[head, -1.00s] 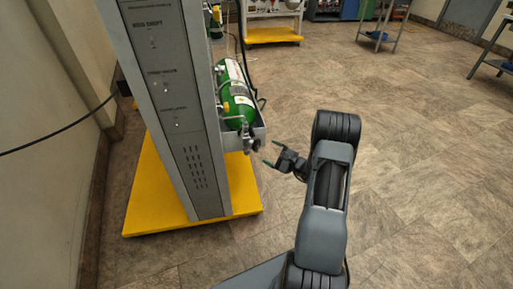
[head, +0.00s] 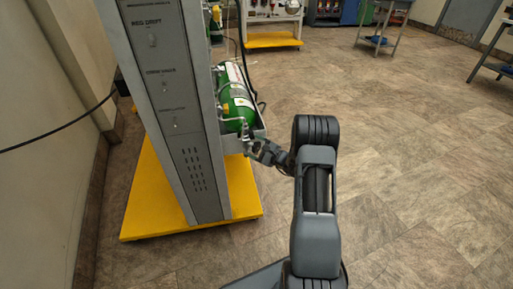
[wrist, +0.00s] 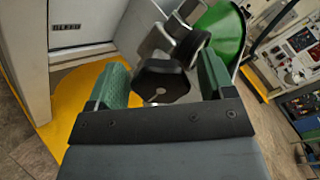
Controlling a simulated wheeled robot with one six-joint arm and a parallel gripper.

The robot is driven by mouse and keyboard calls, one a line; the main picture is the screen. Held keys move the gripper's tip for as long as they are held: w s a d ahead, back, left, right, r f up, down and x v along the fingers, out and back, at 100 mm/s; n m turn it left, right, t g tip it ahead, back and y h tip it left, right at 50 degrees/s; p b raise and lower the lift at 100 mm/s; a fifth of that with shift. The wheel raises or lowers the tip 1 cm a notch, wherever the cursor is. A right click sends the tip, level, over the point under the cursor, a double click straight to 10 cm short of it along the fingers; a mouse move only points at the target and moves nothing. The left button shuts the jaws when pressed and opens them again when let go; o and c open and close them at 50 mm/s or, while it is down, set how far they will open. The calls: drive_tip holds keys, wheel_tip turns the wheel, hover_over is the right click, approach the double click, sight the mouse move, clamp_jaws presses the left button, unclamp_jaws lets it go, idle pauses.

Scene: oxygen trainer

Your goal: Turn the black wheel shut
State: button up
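The black wheel (wrist: 160,82) is a dark lobed knob on the valve of a green cylinder. In the wrist view it sits between the two green-padded fingers of my gripper (wrist: 162,85). The fingers are apart, with a visible gap on each side of the wheel. In the head view my gripper (head: 254,147) is at the valve end of the green cylinder (head: 237,100), and the wheel is too small and covered to make out there. The cylinder also shows in the wrist view (wrist: 222,28), behind the valve.
The grey cabinet (head: 175,110) stands on a yellow base (head: 150,205) left of my gripper. A hose hangs beside the cylinder. A yellow-based rack (head: 272,40) and tables are far back.

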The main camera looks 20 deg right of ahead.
drive_tip(key=c, duration=0.8)
